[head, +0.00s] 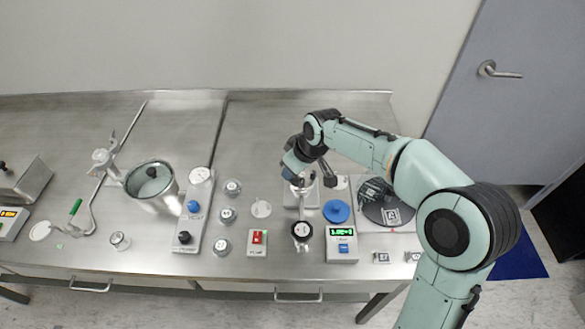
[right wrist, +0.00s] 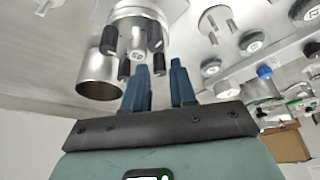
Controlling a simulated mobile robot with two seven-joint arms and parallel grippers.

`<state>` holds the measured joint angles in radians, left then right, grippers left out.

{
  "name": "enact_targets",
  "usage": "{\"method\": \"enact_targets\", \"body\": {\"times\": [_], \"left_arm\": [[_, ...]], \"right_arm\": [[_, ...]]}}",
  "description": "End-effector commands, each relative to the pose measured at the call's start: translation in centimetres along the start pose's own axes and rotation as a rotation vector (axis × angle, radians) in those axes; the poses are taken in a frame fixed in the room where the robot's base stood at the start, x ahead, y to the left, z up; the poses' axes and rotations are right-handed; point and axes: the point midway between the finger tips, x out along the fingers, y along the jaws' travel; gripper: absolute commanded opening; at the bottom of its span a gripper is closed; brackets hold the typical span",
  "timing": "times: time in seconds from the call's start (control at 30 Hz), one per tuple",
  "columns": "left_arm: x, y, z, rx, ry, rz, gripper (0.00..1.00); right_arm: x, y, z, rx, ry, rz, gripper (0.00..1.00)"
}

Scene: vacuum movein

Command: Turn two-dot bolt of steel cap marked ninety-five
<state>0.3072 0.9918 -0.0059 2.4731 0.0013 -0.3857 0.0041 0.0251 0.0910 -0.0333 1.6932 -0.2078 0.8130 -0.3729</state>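In the right wrist view a round steel cap (right wrist: 138,22) shows overhead with several black-ended bolts around its edge. A small two-digit mark on it is too small to read surely. The bolt dots cannot be made out. My right gripper (right wrist: 160,75) has two blue fingers spread apart, just below the cap. A black bolt (right wrist: 158,64) lies in line with the gap between the fingertips; I cannot tell whether they touch it. In the head view my right gripper (head: 297,180) reaches down over a steel fixture on the bench and hides most of it. My left gripper is not in view.
An open steel cylinder (right wrist: 97,74) stands beside the cap. Several small steel caps, including this one (head: 228,214), stand left of my arm. A blue disc (head: 336,211), a green-display box (head: 342,245) and a dark wafer plate (head: 386,212) lie near my right gripper.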

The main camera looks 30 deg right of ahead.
Motion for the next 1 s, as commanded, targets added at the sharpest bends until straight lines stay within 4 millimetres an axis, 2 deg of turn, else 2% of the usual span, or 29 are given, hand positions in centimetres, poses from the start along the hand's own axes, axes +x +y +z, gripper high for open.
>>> {"method": "enact_targets", "body": {"times": [0.17,0.4,0.6,0.8,1.0], "left_arm": [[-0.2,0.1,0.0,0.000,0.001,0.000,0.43],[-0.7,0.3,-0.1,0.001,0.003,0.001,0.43],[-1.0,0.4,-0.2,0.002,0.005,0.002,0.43],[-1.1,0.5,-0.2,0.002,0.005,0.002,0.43],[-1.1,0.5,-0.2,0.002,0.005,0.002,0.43]], "right_arm": [[-2.9,0.0,-0.1,0.000,0.006,0.002,0.26],[-8.4,0.0,-0.1,0.000,0.007,0.003,0.26],[-11.8,0.0,-0.1,-0.001,0.005,0.001,0.26],[-13.1,0.0,0.0,-0.001,0.003,0.000,0.26],[-13.1,0.0,0.0,-0.001,0.002,0.000,0.26]]}}
